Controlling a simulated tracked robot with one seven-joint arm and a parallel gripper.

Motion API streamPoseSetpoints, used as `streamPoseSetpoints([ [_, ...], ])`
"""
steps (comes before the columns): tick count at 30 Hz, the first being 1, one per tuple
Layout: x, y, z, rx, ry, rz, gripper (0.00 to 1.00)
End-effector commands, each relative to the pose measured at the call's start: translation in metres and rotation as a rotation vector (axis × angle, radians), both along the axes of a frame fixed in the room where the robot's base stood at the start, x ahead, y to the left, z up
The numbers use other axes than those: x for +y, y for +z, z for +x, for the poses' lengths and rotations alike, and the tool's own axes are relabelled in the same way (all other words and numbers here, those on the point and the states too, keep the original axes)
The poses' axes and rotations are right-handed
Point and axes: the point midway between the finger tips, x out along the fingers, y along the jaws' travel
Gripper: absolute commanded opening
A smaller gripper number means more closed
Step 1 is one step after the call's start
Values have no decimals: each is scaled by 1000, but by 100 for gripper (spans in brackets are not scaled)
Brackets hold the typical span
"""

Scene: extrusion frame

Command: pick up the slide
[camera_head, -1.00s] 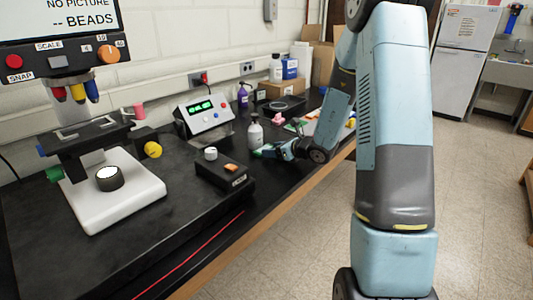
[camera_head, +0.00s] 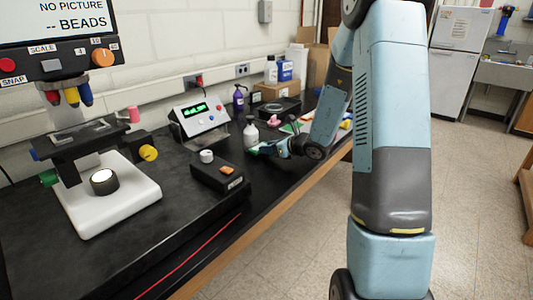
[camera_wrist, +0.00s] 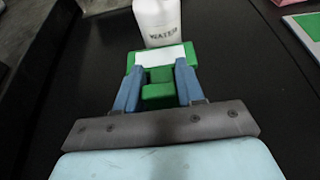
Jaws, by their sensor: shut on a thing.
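My gripper (camera_wrist: 158,88) has two blue fingers, shut on a flat piece with a white face and green parts, which appears to be the slide (camera_wrist: 160,56). The piece lies across the fingertips, close in front of a white bottle marked water (camera_wrist: 165,20). In the head view my gripper (camera_head: 262,149) is low over the black bench beside that bottle (camera_head: 250,134), with green showing at its tip. I cannot tell whether the piece touches the bench or the bottle.
A microscope with a white base (camera_head: 118,205) stands at the left, a small black box (camera_head: 220,176) nearer the gripper. A control box with a green display (camera_head: 198,118) stands behind. A green-edged flat item (camera_wrist: 305,25) lies at the right in the wrist view.

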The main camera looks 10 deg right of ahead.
Motion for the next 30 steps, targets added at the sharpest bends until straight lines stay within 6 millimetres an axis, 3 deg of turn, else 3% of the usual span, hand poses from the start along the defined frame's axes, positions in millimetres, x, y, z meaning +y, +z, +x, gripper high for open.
streamPoseSetpoints([
  [2, 0, 15, 0, -5, 0, -3, 4],
  [14, -2, 74, -51, -4, -1, -3, 4],
  [21, -4, 93, -97, -2, -4, -1, 4],
  [30, -5, 108, -131, -1, -2, -2, 4],
])
